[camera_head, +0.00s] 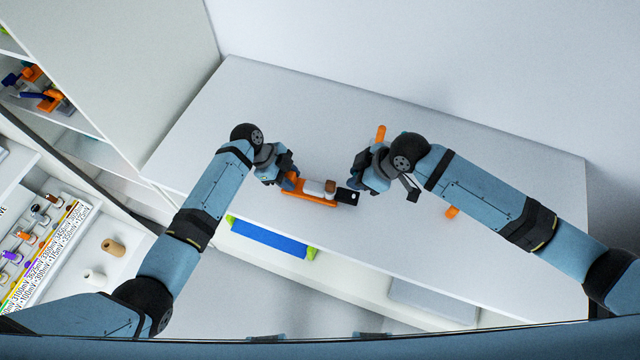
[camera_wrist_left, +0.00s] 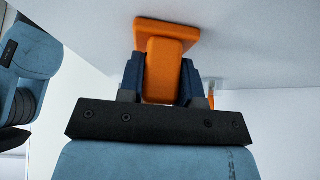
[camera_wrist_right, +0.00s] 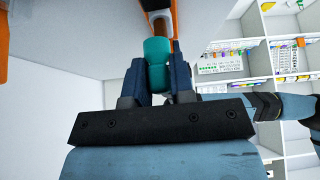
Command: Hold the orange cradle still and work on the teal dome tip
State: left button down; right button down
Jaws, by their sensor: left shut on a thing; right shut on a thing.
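The orange cradle (camera_head: 312,201) lies on the white bench, with a white and brown earpiece body (camera_head: 315,187) along it. My left gripper (camera_head: 286,183) is shut on the cradle's left end; the left wrist view shows the orange block (camera_wrist_left: 163,75) between both fingers. My right gripper (camera_head: 362,187) is at the cradle's right end. In the right wrist view its fingers are shut on the teal dome tip (camera_wrist_right: 156,64), in line with the brown end of the body (camera_wrist_right: 160,22). Whether tip and body touch is unclear. The tip is hidden in the head view.
Orange pieces show behind my right wrist (camera_head: 381,133) and beside my right forearm (camera_head: 452,212). A blue item (camera_head: 268,238) sits below the bench's front edge. Shelving with small labelled items (camera_head: 40,240) stands at the left. The bench's back left is clear.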

aim_at(346, 195)
jog(key=shift+f, duration=0.1)
jog(key=shift+f, duration=2.75)
jog(key=shift+f, duration=0.7)
dwell(0.6)
jog(key=c, duration=0.9)
grip_release()
jog(key=shift+c, duration=0.2)
jog(key=shift+o, duration=0.2)
jog(key=shift+d+r, duration=0.1)
jog(key=shift+r, duration=0.05)
jog(key=v, duration=1.2)
